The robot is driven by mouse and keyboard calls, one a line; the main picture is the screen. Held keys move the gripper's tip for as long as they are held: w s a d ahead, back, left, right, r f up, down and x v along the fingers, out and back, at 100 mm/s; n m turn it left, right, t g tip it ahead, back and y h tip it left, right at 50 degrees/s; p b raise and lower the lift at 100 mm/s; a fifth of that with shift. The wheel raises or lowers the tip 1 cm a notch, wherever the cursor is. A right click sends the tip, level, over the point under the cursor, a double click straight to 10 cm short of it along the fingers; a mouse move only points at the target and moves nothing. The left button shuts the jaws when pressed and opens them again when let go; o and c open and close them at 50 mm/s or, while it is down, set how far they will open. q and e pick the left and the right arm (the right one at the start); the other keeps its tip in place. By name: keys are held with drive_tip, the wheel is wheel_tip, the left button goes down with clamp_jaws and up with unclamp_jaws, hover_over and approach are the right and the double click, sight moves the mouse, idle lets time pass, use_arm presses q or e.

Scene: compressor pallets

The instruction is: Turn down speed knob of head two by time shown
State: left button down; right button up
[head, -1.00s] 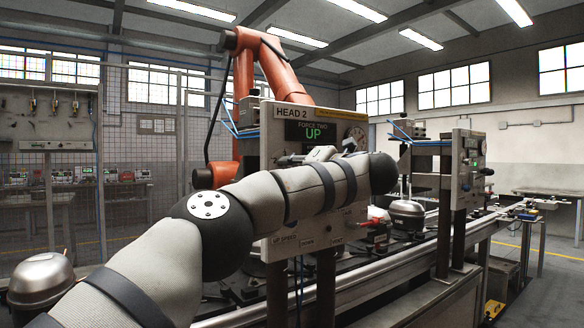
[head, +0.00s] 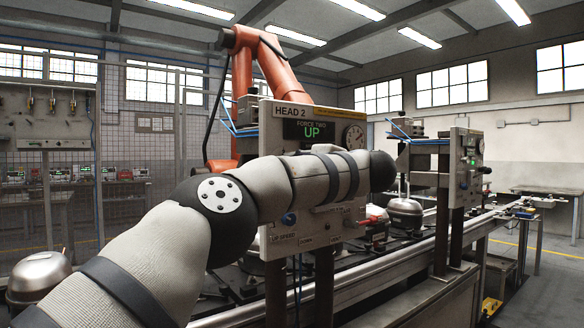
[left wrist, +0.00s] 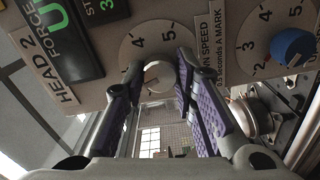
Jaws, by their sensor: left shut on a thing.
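In the left wrist view, a pale round knob (left wrist: 158,74) sits on a white dial with 4 and 5 visible, beside a label (left wrist: 209,40) ending in "N SPEED, 0.5 seconds a mark". My left gripper (left wrist: 160,70) is shut on this knob, with a purple-padded finger on each side. In the head view my arm hides the gripper and pale knob. A blue knob (left wrist: 292,47) on another numbered dial is to the right; it also shows below my arm (head: 289,218).
A round gauge (head: 355,134) is on the panel's upper right. A red-handled part (head: 374,221) sticks out at its lower right. A second panel (head: 467,160) stands further right along the rail. An orange robot arm (head: 240,90) rises behind. A metal compressor (head: 38,272) is at left.

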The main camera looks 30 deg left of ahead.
use_arm(q)
drive_tip(key=shift+w+m+b, duration=0.1)
drive_tip(key=shift+m+b, duration=0.2)
drive_tip(key=shift+m, duration=7.3)
drive_tip(key=c, duration=1.3)
unclamp_jaws()
